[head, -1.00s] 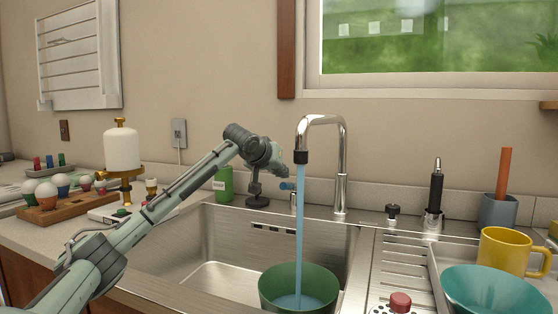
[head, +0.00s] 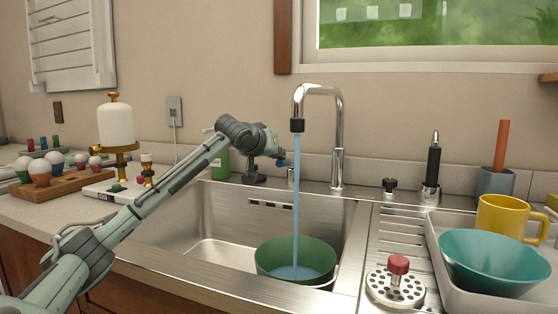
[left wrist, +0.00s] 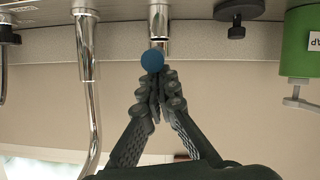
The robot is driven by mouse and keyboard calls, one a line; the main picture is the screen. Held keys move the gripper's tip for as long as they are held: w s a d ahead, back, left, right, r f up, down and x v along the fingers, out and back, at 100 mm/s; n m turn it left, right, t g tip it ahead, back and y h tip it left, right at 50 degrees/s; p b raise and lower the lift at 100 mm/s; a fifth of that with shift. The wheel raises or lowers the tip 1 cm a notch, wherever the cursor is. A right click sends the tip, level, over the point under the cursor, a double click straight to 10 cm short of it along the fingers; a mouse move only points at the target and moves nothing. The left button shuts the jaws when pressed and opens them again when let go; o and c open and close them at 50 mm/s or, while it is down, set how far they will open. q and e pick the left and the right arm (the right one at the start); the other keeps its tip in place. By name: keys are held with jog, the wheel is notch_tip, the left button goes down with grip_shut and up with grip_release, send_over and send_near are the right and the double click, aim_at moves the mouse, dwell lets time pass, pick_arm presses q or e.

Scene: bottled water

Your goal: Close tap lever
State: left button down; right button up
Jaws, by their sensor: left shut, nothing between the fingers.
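The chrome tap (head: 338,150) stands behind the sink, and a blue stream of water (head: 296,190) runs from its spout into a green pot (head: 295,262) in the basin. The tap lever has a blue round end (head: 281,163), left of the stream; it also shows in the left wrist view (left wrist: 152,60). My left gripper (left wrist: 155,78) is shut and empty, its fingertips right at the blue end, seemingly touching it. In the head view my left gripper (head: 277,150) reaches in from the left behind the sink. My right gripper is not in view.
A green bottle (head: 221,164) stands behind my left arm. A white dispenser (head: 116,125) and a wooden egg rack (head: 62,181) are at the left. The drainboard at the right holds a red-knobbed strainer (head: 395,286), a yellow mug (head: 505,218) and a teal bowl (head: 495,262).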

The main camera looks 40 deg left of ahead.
pick_arm(q)
jog(key=shift+s+d+f+t+b, duration=0.15)
jog(key=shift+f+t+b, duration=0.25)
jog(key=shift+f+b, duration=0.5)
jog(key=shift+p, duration=0.3)
jog(key=shift+s, duration=0.2)
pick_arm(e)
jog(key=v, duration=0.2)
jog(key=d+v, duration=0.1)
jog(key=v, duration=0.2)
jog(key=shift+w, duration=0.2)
pick_arm(q)
jog(key=shift+w, duration=0.1)
jog(key=r+p, duration=0.2)
jog(key=shift+a+p, duration=0.2)
jog(key=shift+p, duration=0.15)
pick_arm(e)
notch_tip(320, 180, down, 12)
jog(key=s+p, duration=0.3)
pick_arm(q)
jog(key=r+b+v, duration=0.1)
jog(key=b+v, duration=0.2)
jog(key=v, duration=0.7)
jog(key=shift+s+r+b, duration=0.2)
jog(key=shift+s+b, duration=0.05)
jog(key=shift+b, duration=0.05)
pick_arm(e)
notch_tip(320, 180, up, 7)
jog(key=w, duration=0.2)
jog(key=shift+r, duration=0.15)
